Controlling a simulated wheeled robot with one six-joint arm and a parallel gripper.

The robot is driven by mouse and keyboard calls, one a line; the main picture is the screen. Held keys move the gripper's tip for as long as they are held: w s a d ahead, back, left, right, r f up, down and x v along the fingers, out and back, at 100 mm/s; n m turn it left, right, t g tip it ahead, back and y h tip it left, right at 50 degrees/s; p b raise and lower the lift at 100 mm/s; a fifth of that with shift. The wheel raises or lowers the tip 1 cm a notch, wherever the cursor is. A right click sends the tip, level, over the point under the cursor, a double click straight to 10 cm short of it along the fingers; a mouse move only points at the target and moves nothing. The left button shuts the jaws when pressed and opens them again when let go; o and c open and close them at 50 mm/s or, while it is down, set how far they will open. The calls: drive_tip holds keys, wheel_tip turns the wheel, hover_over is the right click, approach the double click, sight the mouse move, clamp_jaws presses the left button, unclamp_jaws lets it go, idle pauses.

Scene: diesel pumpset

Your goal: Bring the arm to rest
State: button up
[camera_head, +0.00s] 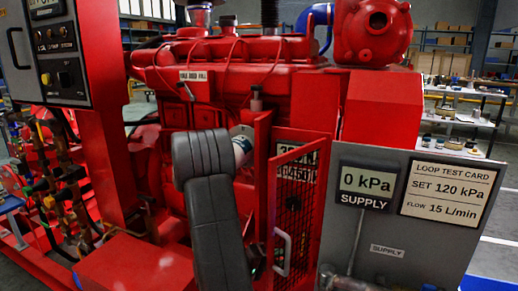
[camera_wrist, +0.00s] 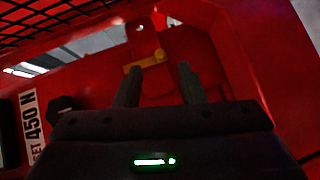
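My arm (camera_head: 213,205) shows in the head view as dark grey links in front of the red engine, bent over at the top. Its far end reaches down beside a red mesh guard door. My gripper (camera_wrist: 159,78) shows in the wrist view with its two dark fingers apart and nothing between them. Beyond the fingertips is a small yellow lever or tab (camera_wrist: 147,63) on a red panel; I cannot tell whether they touch it. In the head view the fingers are hidden.
The mesh door (camera_head: 293,215) with its pale handle (camera_head: 282,252) stands close right of my arm. A grey panel (camera_head: 400,240) carries a "0 kPa SUPPLY" display (camera_head: 366,188) and test card (camera_head: 447,190).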

drive_tip(key=shift+b+x, duration=0.55)
drive_tip(key=shift+x, duration=2.2)
drive_tip(key=p+v, duration=0.3)
drive_tip(key=v, duration=1.1)
drive_tip(key=x, duration=0.4)
drive_tip(key=b+x, duration=0.1)
drive_tip(key=x, duration=0.9)
drive_tip(key=shift+w+r+b, duration=0.1)
drive_tip(key=shift+r+b, duration=0.2)
drive_tip(key=shift+b, duration=0.05)
drive_tip(key=shift+a+r+m+y+p, duration=0.1)
drive_tip(key=shift+a+m+y+p, duration=0.25)
drive_tip(key=shift+p, duration=0.55)
drive_tip(key=shift+a+y, duration=0.25)
drive_tip(key=p+v, duration=0.2)
drive_tip(key=v, duration=1.1)
drive_tip(key=shift+p, duration=0.3)
